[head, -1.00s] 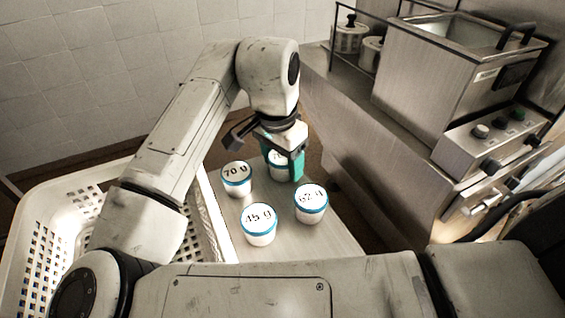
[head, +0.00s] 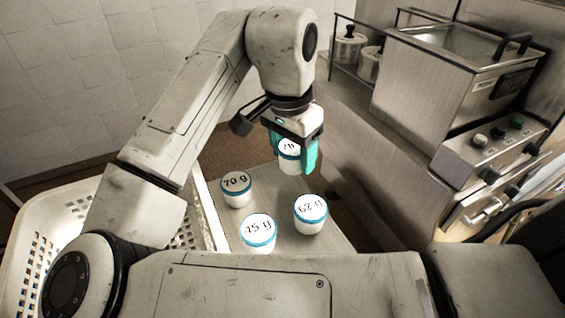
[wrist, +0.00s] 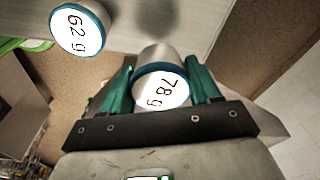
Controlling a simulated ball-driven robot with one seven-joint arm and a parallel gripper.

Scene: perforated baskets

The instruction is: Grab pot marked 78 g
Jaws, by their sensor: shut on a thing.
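The pot marked 78 g (wrist: 160,88) is white with a blue rim band, and its label reads clearly in the wrist view. My gripper (head: 294,155) has its two teal fingers closed on opposite sides of this pot. In the head view the held pot (head: 290,165) is partly hidden by the fingers and its label is only partly readable. It appears held above the tray, at its far end. The wrist view shows the gripper fingers (wrist: 158,88) on either side of the pot and a shadow on the surface beyond.
Pots marked 70 g (head: 237,190), 62 g (head: 310,214) and one seeming to read 45 g (head: 259,234) stand on the grey surface (head: 285,238). A white perforated basket (head: 32,245) is at left. A steel fryer (head: 440,90) and its cabinet flank the right.

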